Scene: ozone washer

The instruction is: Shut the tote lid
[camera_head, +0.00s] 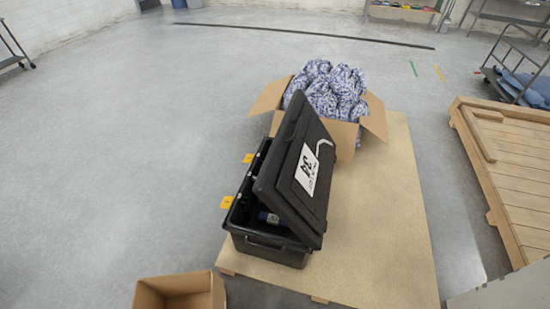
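A black tote (268,246) with yellow latches on its left side stands on a low wooden platform. Its black lid (300,168), with a white label, is partly open. Something small and bluish shows inside the tote, mostly hidden by the lid. Neither of my grippers is in view.
The platform (385,230) has bare room right of the tote. An open cardboard box (343,137) of patterned cloth stands behind the tote. Another open box (180,291) is at the front left. A wooden pallet (515,175) is at right. The floor at left is clear.

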